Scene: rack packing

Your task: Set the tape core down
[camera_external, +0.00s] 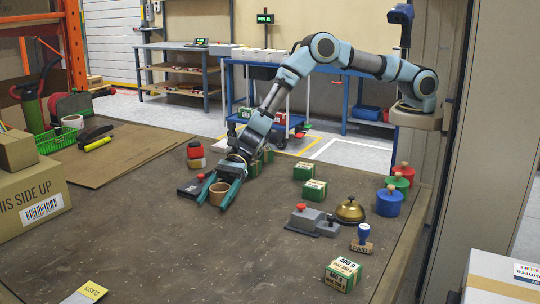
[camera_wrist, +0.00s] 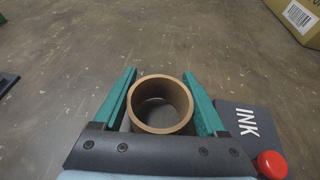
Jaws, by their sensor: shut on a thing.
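The tape core is a short brown cardboard ring. In the external view the tape core (camera_external: 219,194) sits between the two green fingers of my gripper (camera_external: 220,192), low over the brown work surface (camera_external: 200,245). In the wrist view the tape core (camera_wrist: 160,104) shows its round open end, with the fingers of my gripper (camera_wrist: 160,100) along its left and right sides. The gripper is shut on it. I cannot tell whether its underside touches the surface.
An ink pad (camera_external: 190,189) lies close to the left finger; it is at right in the wrist view (camera_wrist: 245,122). A red-and-white stack (camera_external: 196,155) stands behind. The front surface is mostly clear.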

